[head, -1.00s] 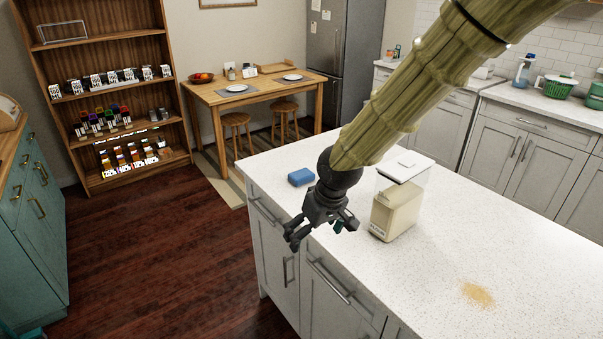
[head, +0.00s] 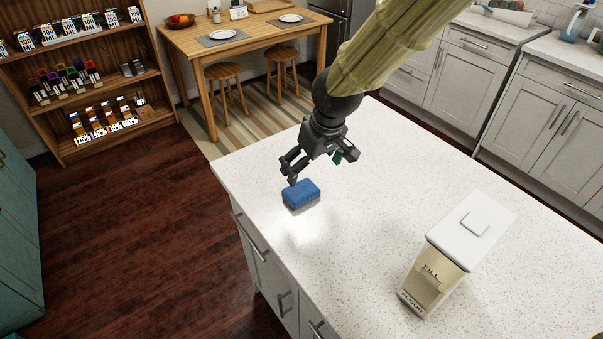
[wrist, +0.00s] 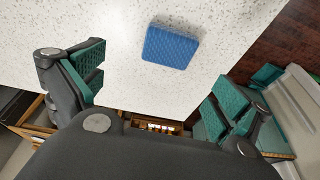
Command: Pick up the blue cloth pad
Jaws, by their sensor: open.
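The blue cloth pad (head: 301,194) lies flat on the white speckled countertop (head: 380,190), near its left corner. In the wrist view the pad (wrist: 171,46) shows a quilted top and sits beyond and between my fingers. My gripper (head: 316,168) is open and empty, just behind and above the pad in the head view. In the wrist view its green-padded fingers (wrist: 158,92) are spread wide. No finger appears to touch the pad; the exact height above the counter is hard to tell.
A lidded flour container (head: 455,250) stands on the counter to the right of the pad. The counter between them is clear. The counter's left edge is close to the pad. A wooden table (head: 200,45) with stools stands behind.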

